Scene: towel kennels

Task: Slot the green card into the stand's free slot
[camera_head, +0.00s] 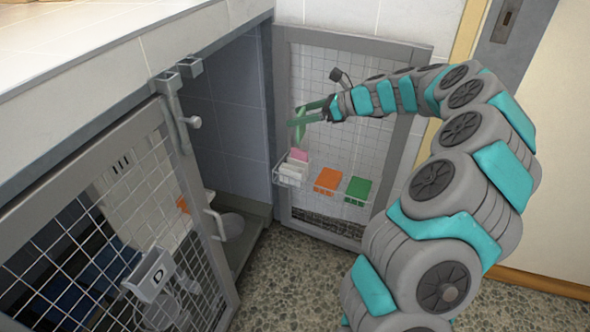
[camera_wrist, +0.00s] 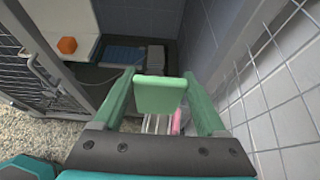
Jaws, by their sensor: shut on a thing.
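The green card (camera_wrist: 158,96) is held between the fingertips of my gripper (camera_head: 305,112), which is shut on it. In the head view the card (camera_head: 297,131) hangs at the fingertips, above the white stand (camera_head: 289,176) and apart from it. The stand is mounted on the open mesh door and holds a pink card (camera_head: 298,155) and white ones. In the wrist view the stand (camera_wrist: 153,125) shows partly below the card, with the pink card (camera_wrist: 177,122) at its right. The card and my gripper hide much of the stand there, so I cannot make out the free slot.
An orange holder (camera_head: 327,181) and a green holder (camera_head: 357,189) hang on the mesh door (camera_head: 385,80), right of the stand. A second mesh door (camera_head: 100,215) with a "D" tag stands at the left. The kennel opening (camera_head: 225,100) lies between the doors.

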